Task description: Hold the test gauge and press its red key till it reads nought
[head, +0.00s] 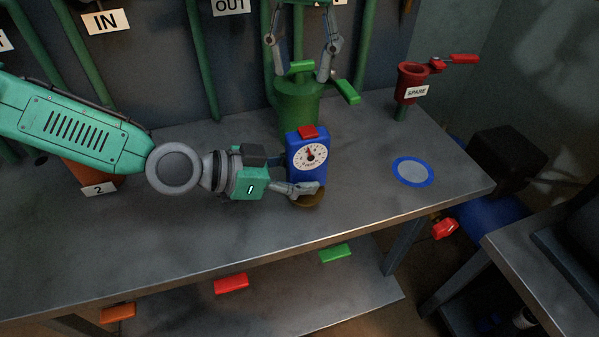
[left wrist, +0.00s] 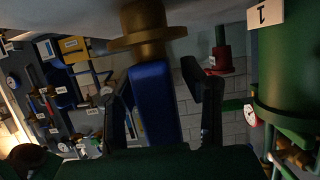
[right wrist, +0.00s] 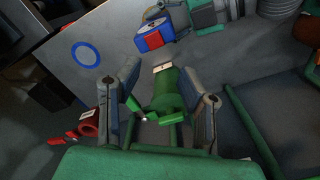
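The blue test gauge (head: 294,160) stands upright on a round brass stand (head: 308,200) on the bench. Its red key (head: 307,132) is on top and its white dial (head: 309,157) faces the head camera; the reading is too small to tell. My left gripper (head: 305,188) has its fingers on either side of the gauge's lower body. In the left wrist view the gauge (left wrist: 153,105) lies between the fingers, with a slight gap at the right finger. My right gripper (head: 303,68) is open and empty above a green post, behind the gauge. The gauge (right wrist: 150,38) and key (right wrist: 155,42) also show in the right wrist view.
The green post (head: 294,105) with green levers stands close behind the gauge. A red fixture (head: 410,82) labelled SPARE stands at the bench's back right. A blue ring (head: 428,172) marks clear bench to the right.

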